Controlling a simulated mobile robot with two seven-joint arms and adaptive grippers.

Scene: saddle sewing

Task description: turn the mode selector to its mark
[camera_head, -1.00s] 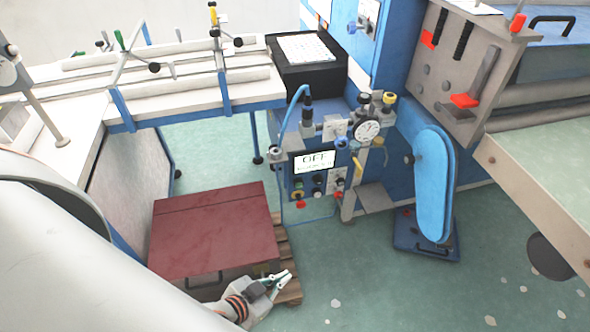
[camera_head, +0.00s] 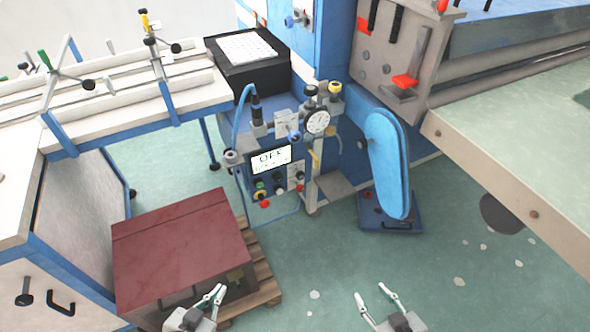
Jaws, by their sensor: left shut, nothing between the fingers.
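A control panel (camera_head: 290,183) on the blue machine carries a small display (camera_head: 271,159) that reads OFF. Below it are a yellow-green knob (camera_head: 260,188), a black knob (camera_head: 279,190) and a red button (camera_head: 265,204). I cannot tell which knob is the mode selector, and its mark is too small to make out. My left gripper (camera_head: 215,294) is shut and empty, at the bottom in front of the red-topped box, well below the panel. My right gripper (camera_head: 374,294) is open and empty over the green floor, to the right. Neither touches the panel.
A dark red box (camera_head: 180,245) on a wooden pallet (camera_head: 262,268) stands below and left of the panel. A dial gauge (camera_head: 317,122) and a blue hose (camera_head: 240,105) are above the panel. A blue guard (camera_head: 387,165) stands right. The floor between is clear.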

